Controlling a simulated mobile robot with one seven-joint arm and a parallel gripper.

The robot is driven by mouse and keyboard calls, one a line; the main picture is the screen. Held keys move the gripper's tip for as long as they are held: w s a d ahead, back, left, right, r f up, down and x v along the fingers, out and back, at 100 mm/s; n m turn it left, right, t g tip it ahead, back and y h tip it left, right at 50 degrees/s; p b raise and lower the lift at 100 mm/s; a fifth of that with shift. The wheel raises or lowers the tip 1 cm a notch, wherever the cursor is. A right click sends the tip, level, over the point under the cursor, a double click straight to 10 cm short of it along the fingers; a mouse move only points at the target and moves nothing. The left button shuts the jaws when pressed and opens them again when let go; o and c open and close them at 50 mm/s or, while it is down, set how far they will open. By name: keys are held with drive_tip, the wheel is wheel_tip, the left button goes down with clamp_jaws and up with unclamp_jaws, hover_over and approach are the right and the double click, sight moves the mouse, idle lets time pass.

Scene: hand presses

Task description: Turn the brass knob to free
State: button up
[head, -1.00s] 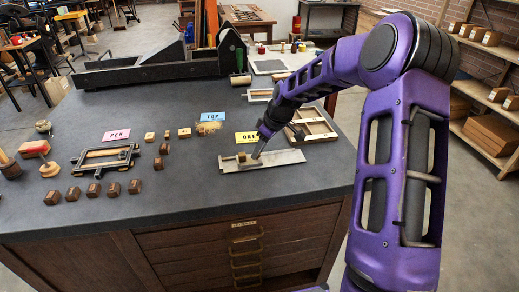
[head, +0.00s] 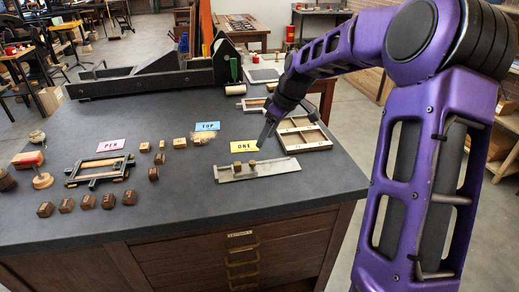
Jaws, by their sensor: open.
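A flat metal composing stick (head: 275,168) lies on the dark bench top, in front of the yellow ONE card. My gripper (head: 262,142) points down and to the left, just behind the stick beside the yellow card. It looks empty and apart from the stick. Its fingers are small and dark in this view.
A wooden tray frame (head: 328,142) lies right of my gripper. The yellow card (head: 243,147), blue TOP card (head: 208,126) and pink PEN card (head: 111,146) lie behind and left. Several small blocks and a dark metal frame (head: 72,181) lie left. A black press (head: 130,85) stands behind.

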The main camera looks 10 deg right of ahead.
drive_tip(key=v, duration=0.6)
drive_tip(key=shift+r, duration=0.25)
